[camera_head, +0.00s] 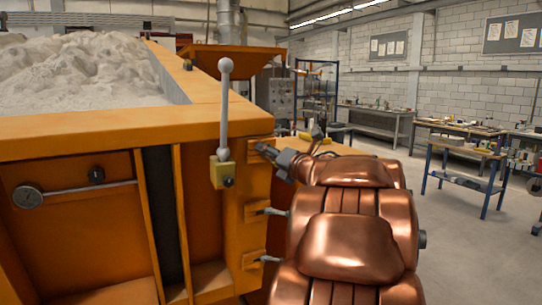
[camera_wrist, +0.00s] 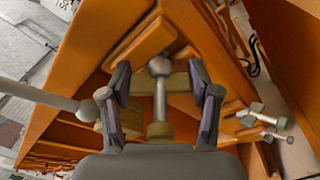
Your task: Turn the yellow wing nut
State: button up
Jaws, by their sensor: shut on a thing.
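The yellow wing nut (camera_wrist: 179,83) is dull yellow and sits on a grey round-ended stem (camera_wrist: 160,90) on the orange sandbed. In the wrist view, its wings spread between the two fingers of my gripper (camera_wrist: 158,84), which is shut on them. In the head view, my gripper (camera_head: 268,151) is at the right corner of the orange sandbed frame (camera_head: 100,125), and the nut cannot be made out there.
A grey ball-ended lever (camera_head: 225,115) on a yellow block stands just left of my gripper. Two grey handles (camera_head: 270,211) (camera_head: 266,259) stick out below it. Grey sand (camera_head: 80,70) fills the bed. Workbenches (camera_head: 465,150) stand far right, with open floor before them.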

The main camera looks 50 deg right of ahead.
jog(key=m, duration=0.3)
jog(key=shift+f+t+y, duration=0.1)
jog(key=shift+t+y, duration=0.3)
jog(key=m, duration=0.3)
jog(key=shift+f+m+t+b, duration=0.1)
jog(key=shift+m+t+b, duration=0.2)
jog(key=shift+m+t, duration=0.1)
jog(key=m+t, duration=0.1)
jog(key=m, duration=0.3)
jog(key=m+b, duration=0.1)
jog(key=m, duration=0.3)
jog(key=shift+f+t, duration=0.15)
jog(key=shift+t, duration=0.15)
jog(key=m+h, duration=0.1)
jog(key=m, duration=0.2)
jog(key=m+h, duration=0.1)
jog(key=m, duration=0.2)
jog(key=shift+w+m+t+b, duration=0.1)
jog(key=shift+m+t+b, duration=0.2)
jog(key=shift+t+b, duration=0.1)
jog(key=m+h, duration=0.1)
jog(key=m, duration=0.2)
jog(key=m+h+b, duration=0.1)
jog(key=m, duration=0.2)
jog(key=shift+a, duration=0.1)
jog(key=shift+b, duration=0.3)
